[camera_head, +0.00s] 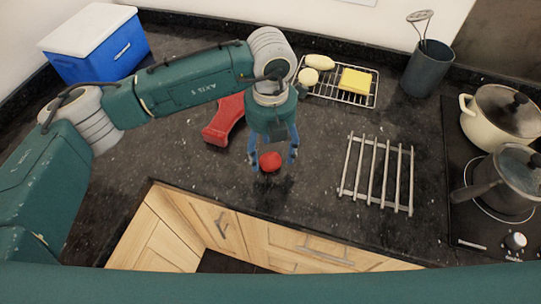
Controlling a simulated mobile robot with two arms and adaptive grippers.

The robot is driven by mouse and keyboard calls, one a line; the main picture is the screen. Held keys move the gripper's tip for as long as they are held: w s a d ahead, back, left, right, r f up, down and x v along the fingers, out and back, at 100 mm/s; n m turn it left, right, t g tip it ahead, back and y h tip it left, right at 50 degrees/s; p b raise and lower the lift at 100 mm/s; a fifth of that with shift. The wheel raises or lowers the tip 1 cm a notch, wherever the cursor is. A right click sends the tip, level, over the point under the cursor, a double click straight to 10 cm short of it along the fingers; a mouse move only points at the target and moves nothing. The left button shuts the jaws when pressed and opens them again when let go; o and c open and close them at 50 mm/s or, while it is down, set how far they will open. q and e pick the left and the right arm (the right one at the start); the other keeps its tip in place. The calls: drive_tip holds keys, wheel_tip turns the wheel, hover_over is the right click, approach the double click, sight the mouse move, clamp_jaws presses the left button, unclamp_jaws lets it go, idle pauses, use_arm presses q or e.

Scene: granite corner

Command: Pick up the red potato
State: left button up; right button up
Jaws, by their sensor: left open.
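The red potato (270,162) is a small, round, bright red thing on the dark granite counter, near its front edge. My left gripper (273,160) points down over it from above, with its blue fingers apart. One finger shows on the left side of the potato and one on the right, with a small gap to the right finger. Whether the fingers touch the potato or the counter cannot be told. My right gripper does not show.
A red object (224,120) lies left of my gripper, partly behind my arm. A metal trivet (378,172) lies to the right. A wire rack (338,97) with a yellow sponge (356,81), a blue cooler (100,55), a utensil pot (427,69) and cooking pots (500,112) stand around.

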use_arm(q)
wheel_tip(320, 180, down, 3)
drive_tip(key=shift+s+a+r+p, duration=0.1)
drive_tip(key=shift+r+p, duration=0.1)
drive_tip(key=shift+p, duration=0.1)
drive_tip(key=shift+c, duration=1.3)
drive_tip(key=c, duration=1.1)
drive_tip(key=shift+o, duration=0.2)
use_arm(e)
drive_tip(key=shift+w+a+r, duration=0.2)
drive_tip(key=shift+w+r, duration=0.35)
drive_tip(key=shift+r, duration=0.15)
use_arm(q)
drive_tip(key=shift+r, duration=0.1)
